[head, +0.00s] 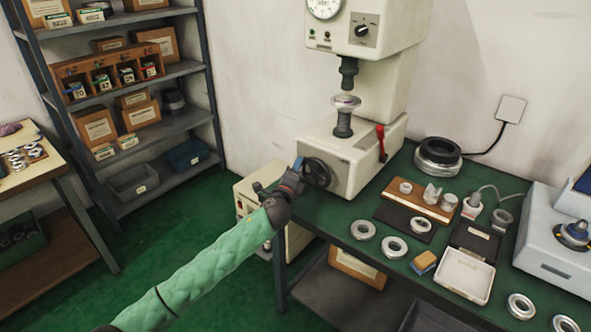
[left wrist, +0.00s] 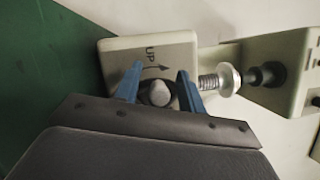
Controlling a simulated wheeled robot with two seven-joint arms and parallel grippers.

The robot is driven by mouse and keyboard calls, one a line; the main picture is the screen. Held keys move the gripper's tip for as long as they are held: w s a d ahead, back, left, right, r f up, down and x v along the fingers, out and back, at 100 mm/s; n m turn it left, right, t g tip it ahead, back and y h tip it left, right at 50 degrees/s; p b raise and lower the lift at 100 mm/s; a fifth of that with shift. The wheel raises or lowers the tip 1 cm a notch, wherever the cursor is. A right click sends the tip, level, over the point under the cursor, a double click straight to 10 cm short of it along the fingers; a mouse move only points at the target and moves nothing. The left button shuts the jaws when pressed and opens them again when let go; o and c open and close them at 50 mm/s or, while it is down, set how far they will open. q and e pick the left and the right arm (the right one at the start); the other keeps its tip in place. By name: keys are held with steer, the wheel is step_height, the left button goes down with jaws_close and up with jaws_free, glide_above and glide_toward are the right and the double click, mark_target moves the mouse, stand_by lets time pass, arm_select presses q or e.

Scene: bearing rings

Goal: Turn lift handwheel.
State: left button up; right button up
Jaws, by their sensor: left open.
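The black lift handwheel (head: 318,173) sits on the front left face of the cream hardness tester's base (head: 352,150). My left gripper (head: 297,166) is at the wheel's left side, with blue fingers. In the left wrist view the fingers (left wrist: 160,84) are open, one on each side of the wheel's round grey hub (left wrist: 160,95). Whether they touch the wheel I cannot tell; much of its rim is hidden behind my gripper. An "UP" mark with a curved arrow (left wrist: 153,57) shows on the base. The lift screw (head: 343,125) carries a round anvil (head: 346,101), apart from the indenter (head: 348,72) above.
A red lever (head: 380,143) stands on the tester's right side. The green bench (head: 330,215) holds several metal rings, a wooden block (head: 418,200) and a white tray (head: 466,275). A shelf rack (head: 205,75) stands at the left. Green floor is free below my arm.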

arm_select(q)
steer(key=b+v, duration=0.1)
steer(key=v, duration=0.5)
steer(key=shift+s+a+f, duration=0.1)
steer(key=shift+s+f, duration=0.05)
steer(key=shift+s, duration=0.2)
steer(key=shift+s+a, duration=0.1)
steer(key=shift+s, duration=0.35)
arm_select(e)
steer(key=shift+w+a+f+y, duration=0.25)
steer(key=shift+a+f+y, duration=0.05)
steer(key=shift+a+f, duration=0.7)
